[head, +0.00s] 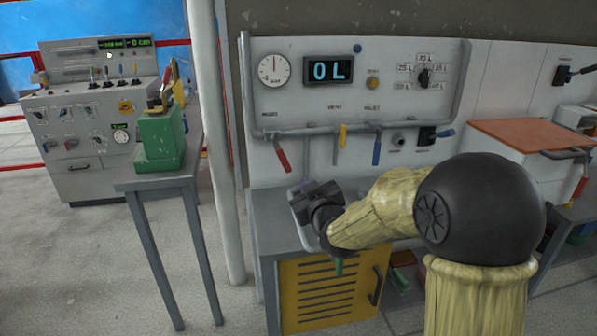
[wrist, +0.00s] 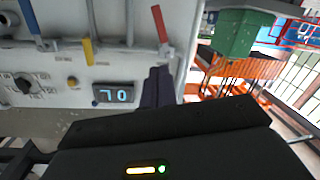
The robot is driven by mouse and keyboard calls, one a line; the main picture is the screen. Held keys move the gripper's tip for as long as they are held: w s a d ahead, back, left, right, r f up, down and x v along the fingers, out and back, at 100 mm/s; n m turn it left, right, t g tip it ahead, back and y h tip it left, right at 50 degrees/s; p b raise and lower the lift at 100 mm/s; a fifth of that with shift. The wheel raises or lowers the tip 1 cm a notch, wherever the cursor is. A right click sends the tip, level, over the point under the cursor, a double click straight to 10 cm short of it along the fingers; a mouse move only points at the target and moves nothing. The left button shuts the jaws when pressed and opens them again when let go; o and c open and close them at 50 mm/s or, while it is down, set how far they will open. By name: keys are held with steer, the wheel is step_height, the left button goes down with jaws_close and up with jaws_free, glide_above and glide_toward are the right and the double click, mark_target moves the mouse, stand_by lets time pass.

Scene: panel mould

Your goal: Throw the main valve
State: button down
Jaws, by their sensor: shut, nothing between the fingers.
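The grey wall panel carries a red-handled lever (head: 281,156), a yellow-handled lever (head: 342,136) and a blue-handled lever (head: 377,150), all hanging down from a pipe. I cannot read which one is the main valve. In the wrist view the red lever (wrist: 160,25), yellow lever (wrist: 88,51) and blue lever (wrist: 29,16) show along the top. My gripper (head: 308,192) is in front of the panel, below and a little right of the red lever, apart from it. In the wrist view my gripper's dark fingers (wrist: 157,88) are together and empty.
A display (head: 329,70) reads 0 L beside a round gauge (head: 274,69) and a rotary dial (head: 424,78). A yellow vented door (head: 328,290) is below.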

steer(key=s+d+f+m+g+h+b, duration=0.2)
steer(key=s+d+f+g+b, duration=0.3)
steer(key=s+f, duration=0.8)
steer(key=s+d+f+m+g+h+b, duration=0.3)
steer(key=s+d+f+m+g+b, duration=0.2)
steer(key=s+f, duration=0.9)
steer(key=s+d+g, duration=0.2)
steer(key=d+g, duration=0.1)
steer(key=d, duration=0.2)
steer(key=shift+g, duration=0.3)
